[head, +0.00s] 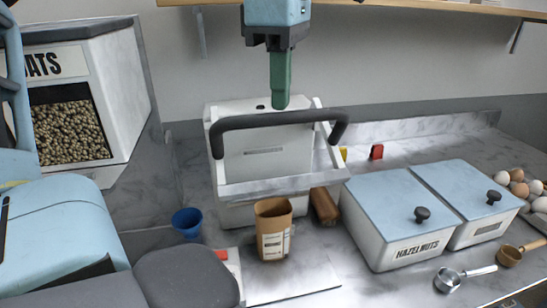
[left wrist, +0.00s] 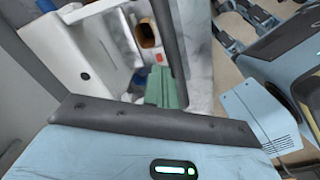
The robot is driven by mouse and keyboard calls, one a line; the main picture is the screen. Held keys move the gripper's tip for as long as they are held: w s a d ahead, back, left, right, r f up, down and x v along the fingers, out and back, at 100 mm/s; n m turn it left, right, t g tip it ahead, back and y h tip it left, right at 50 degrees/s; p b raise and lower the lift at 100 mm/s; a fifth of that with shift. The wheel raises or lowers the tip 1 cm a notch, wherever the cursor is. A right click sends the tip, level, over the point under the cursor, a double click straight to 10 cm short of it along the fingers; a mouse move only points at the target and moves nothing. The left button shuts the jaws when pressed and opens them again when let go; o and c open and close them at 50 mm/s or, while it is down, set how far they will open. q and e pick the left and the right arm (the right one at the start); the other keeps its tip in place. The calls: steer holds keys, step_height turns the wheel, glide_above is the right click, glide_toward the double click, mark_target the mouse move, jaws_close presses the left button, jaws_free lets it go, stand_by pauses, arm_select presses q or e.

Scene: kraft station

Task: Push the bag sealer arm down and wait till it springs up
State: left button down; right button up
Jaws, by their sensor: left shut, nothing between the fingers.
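The white bag sealer (head: 265,160) stands on the marble counter, its arm with the black bar handle (head: 250,122) raised. My left gripper (head: 280,104) points down from above, its green fingers shut with nothing between them. The fingertips show just above the middle of the handle; I cannot tell whether they touch it. In the left wrist view the green fingers (left wrist: 166,88) show beside the dark bar (left wrist: 165,35), with the white sealer (left wrist: 85,50) beyond. A brown kraft bag (head: 274,230) stands upright and open in front of the sealer. My right gripper is not in view.
An oats dispenser (head: 75,110) and blue cup (head: 187,222) are left. A shelf (head: 400,8) runs above.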

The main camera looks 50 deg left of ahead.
mark_target(286, 112)
arm_select(q)
steer(key=shift+d+f, duration=0.1)
steer(key=shift+f, duration=0.05)
